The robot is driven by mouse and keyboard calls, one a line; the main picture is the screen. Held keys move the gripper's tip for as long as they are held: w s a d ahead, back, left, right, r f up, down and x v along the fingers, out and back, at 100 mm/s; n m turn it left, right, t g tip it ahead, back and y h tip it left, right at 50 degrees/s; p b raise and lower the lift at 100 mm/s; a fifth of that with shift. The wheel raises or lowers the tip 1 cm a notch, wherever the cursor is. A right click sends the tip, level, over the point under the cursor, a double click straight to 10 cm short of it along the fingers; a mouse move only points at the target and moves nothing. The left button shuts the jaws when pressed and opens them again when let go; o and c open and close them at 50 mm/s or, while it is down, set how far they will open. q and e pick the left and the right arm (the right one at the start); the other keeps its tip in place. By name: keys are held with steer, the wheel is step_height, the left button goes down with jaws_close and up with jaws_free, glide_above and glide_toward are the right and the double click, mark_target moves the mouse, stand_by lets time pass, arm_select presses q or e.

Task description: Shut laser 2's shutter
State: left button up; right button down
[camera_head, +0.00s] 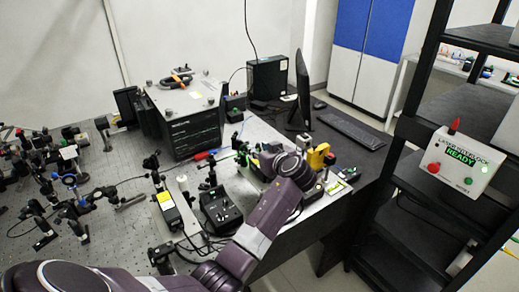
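My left arm comes in from the bottom left and reaches over the bench's right-hand part. My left gripper (305,152) is at its far end, next to a yellow device (318,157) on the light plate. The wrist hides most of the fingers, so I cannot see whether they are open or touching anything. A small black box with a yellow label (168,210) stands on the optical table, left of the arm. I cannot read which unit is laser 2, and no shutter is clearly visible. My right gripper is not in view.
Many optic mounts (70,180) fill the perforated table (115,220). A large black instrument (188,115) stands behind. A monitor (303,90) and keyboard (350,127) are at the back right. A laser interlock box (460,160) reading READY sits on the black shelf rack at right.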

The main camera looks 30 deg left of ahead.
arm_select(q)
steer(key=v, duration=1.2)
